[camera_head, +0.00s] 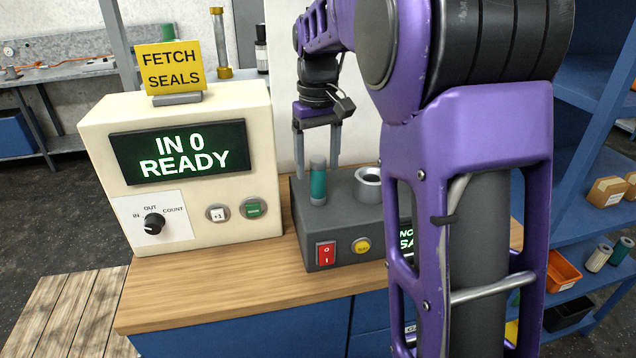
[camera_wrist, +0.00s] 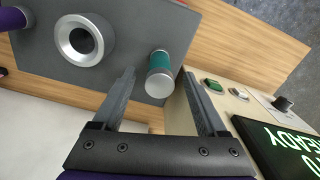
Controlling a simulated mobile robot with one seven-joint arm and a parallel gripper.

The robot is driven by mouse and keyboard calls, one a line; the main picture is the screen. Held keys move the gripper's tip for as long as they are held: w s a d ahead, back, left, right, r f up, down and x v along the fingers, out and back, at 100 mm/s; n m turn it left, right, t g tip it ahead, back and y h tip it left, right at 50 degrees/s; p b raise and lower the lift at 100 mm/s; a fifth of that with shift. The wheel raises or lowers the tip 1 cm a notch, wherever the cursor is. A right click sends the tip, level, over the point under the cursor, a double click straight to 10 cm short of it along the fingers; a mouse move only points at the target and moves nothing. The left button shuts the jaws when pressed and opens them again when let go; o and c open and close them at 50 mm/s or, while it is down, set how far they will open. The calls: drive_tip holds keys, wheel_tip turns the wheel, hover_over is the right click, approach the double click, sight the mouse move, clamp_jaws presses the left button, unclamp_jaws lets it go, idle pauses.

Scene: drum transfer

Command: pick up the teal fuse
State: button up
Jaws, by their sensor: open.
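The teal fuse (camera_head: 318,184) stands upright on top of the dark grey box (camera_head: 345,220), near its left end. It has grey metal ends and a teal middle. My gripper (camera_head: 320,172) is above it, pointing down, with its fingers apart. In the wrist view the fuse (camera_wrist: 160,72) shows from above, its round grey cap towards the camera. It lies between the lines of my two open fingers (camera_wrist: 160,85), near their tips. I see no contact between fingers and fuse. Part of the box is hidden behind my arm.
A silver-rimmed socket (camera_head: 368,184) sits on the box to the right of the fuse. A cream console (camera_head: 185,170) reading "IN 0 READY" stands close on the left, carrying a yellow "FETCH SEALS" sign (camera_head: 171,68). The wooden worktop (camera_head: 200,290) is bare in front.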

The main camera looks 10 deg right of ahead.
drive_tip(key=shift+f, duration=0.9)
drive_tip(key=shift+c, duration=0.2)
clamp_jaws()
